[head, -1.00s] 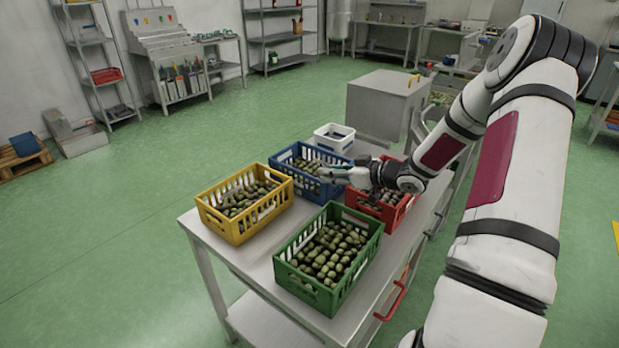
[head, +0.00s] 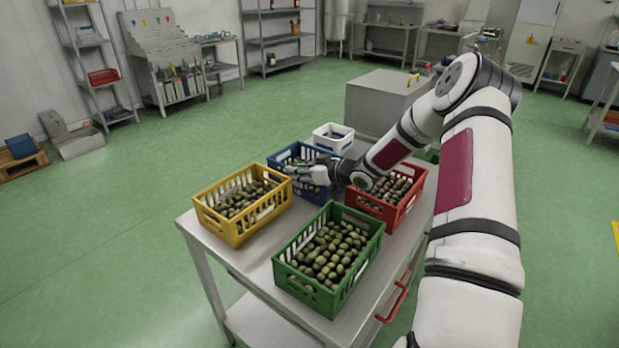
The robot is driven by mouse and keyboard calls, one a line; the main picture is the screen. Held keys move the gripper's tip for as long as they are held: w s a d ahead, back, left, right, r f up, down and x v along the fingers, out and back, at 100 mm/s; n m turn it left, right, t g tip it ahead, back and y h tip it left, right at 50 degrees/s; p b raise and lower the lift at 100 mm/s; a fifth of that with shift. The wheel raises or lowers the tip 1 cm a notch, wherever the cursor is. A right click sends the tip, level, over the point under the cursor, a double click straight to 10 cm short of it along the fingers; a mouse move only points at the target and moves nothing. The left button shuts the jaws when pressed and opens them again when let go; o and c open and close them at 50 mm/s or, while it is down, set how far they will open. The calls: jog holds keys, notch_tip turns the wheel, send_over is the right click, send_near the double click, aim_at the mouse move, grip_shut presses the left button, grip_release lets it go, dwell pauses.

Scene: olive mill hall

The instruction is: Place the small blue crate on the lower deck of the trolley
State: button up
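The blue crate (head: 322,194) stands on the top deck of the metal trolley (head: 257,262), behind the yellow and green crates. My gripper (head: 292,171) reaches in from the right over the blue crate and hides much of its top and contents. The fingers lie at the crate's upper part; whether they touch it or are open or shut is too small to tell. The trolley's lower deck (head: 262,322) shows only in part at the bottom, and the part in view is bare.
Olive-filled yellow (head: 238,232), green (head: 318,290) and red (head: 403,210) crates crowd around the blue one. A white bin (head: 333,134) stands behind it. A grey box-shaped unit (head: 385,98) is beyond the trolley.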

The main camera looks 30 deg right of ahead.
jog(key=shift+w+f, duration=0.1)
jog(key=shift+w, duration=0.05)
grip_shut()
jog(key=shift+r, duration=0.25)
